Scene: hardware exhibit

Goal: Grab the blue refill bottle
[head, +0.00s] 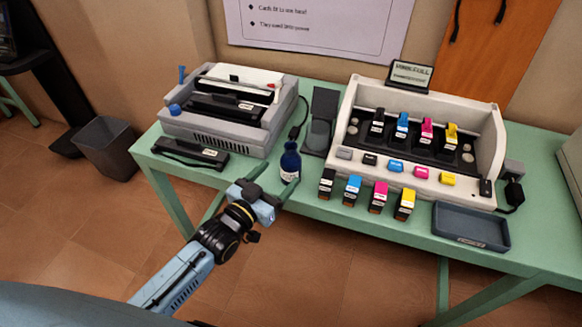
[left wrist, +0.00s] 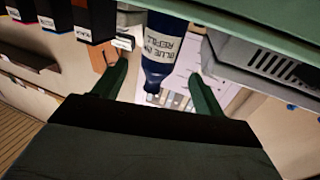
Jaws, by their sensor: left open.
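The blue refill bottle (head: 290,162) stands upright on the green table, between the grey printer and the row of small cartridges. It has a dark blue body and a white label. My left gripper (head: 276,188) is open at the table's front edge, its fingers reaching toward the bottle. In the left wrist view the bottle (left wrist: 163,48) shows upside down, its label reading "BLUE INK REFILL". There it lies between the two open fingers of my left gripper (left wrist: 160,88), and I cannot tell whether they touch it. My right gripper is not in view.
A grey printer (head: 228,110) stands to the left, with a black cartridge bar (head: 192,153) before it. Several small cartridges (head: 353,190) stand close right of the bottle, before a white cartridge station (head: 420,140). A dark tray (head: 471,226) lies at the right on the green table (head: 330,222).

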